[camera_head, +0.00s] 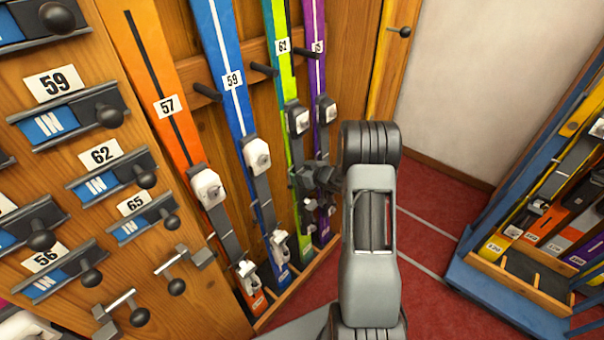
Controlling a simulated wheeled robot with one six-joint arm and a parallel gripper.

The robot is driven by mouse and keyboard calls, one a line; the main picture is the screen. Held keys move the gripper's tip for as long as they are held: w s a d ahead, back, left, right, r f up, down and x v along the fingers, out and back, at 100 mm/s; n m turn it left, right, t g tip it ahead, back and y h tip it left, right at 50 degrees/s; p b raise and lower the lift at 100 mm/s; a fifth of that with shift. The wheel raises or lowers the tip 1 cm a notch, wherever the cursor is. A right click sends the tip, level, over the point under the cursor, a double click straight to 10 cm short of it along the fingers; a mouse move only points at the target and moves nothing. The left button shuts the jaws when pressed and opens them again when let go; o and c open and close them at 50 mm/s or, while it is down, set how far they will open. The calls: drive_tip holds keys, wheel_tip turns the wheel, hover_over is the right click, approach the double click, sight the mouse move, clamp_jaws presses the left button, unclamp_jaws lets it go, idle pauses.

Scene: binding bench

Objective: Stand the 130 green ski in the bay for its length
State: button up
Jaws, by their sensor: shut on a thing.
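The green ski (287,80) stands upright, leaning slightly, in the wooden wall rack at the centre, between a blue ski and a purple ski. It carries a tag reading 62 and a white and grey binding. My gripper (308,182) is at the ski's binding area, its dark fingers closed around it. My own wrist hides part of the floor and wall to the right. A blue-framed rack (480,285) with several bays stands at the right; its small bay labels are too small to read surely.
An orange ski (160,70) tagged 57, the blue ski (222,60) tagged 59 and the purple ski (315,80) tagged 65 stand close by. Black pegs (264,70) jut between them. Red floor (440,205) lies open between the racks.

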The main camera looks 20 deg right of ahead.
drive_tip(key=shift+w+a+f+b, duration=0.1)
drive_tip(key=shift+w+f+b, duration=0.1)
drive_tip(key=shift+f+b, duration=0.3)
drive_tip(key=shift+w+a+f+b, duration=0.1)
drive_tip(key=shift+w+f+b, duration=0.1)
drive_tip(key=shift+f+b, duration=0.25)
drive_tip(key=shift+f, duration=0.75)
drive_tip(key=shift+f+b, duration=0.1)
drive_tip(key=shift+b, duration=0.2)
drive_tip(key=o, duration=1.5)
drive_tip(key=shift+c, duration=0.2)
drive_tip(key=o, duration=0.4)
drive_tip(key=shift+s+f, duration=0.1)
drive_tip(key=shift+c, duration=0.2)
drive_tip(key=shift+f, duration=0.15)
